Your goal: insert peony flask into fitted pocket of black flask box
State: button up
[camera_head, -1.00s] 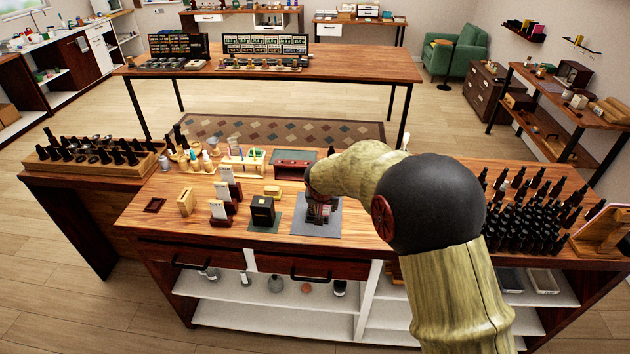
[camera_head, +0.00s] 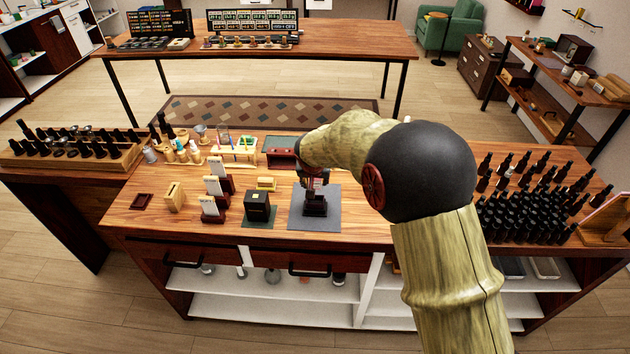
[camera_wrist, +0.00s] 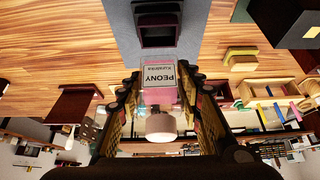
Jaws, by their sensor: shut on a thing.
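The peony flask (camera_wrist: 159,95) is pink and clear, with a white "PEONY" label and a pale rounded cap. In the wrist view it sits between the two fingers of my gripper (camera_wrist: 162,115), which is shut on it. The black flask box (camera_wrist: 157,22) lies just beyond the flask's base, with a dark open pocket facing me and a visible gap between them. In the head view my gripper (camera_head: 314,180) is above the flask box (camera_head: 315,207), which stands on a grey mat (camera_head: 298,222). The flask is mostly hidden there by the gripper.
A black cube (camera_head: 257,206) on a green mat stands left of the grey mat, beside white cards in dark stands (camera_head: 211,208). A red-brown tray (camera_head: 281,150) lies behind. Many dark bottles (camera_head: 520,215) crowd the right side. Bare wood shows between the mat and bottles.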

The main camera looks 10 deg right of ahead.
jog(key=shift+s, duration=0.1)
notch_tip(320, 180, down, 4)
jog(key=b, duration=0.4)
jog(key=shift+f+b, duration=0.1)
jog(key=shift+b, duration=0.25)
jog(key=shift+b, duration=0.65)
dwell(0.7)
jog(key=shift+f+b, duration=0.55)
jog(key=shift+f, duration=0.15)
jog(key=o, duration=1)
jog(key=shift+s, duration=0.1)
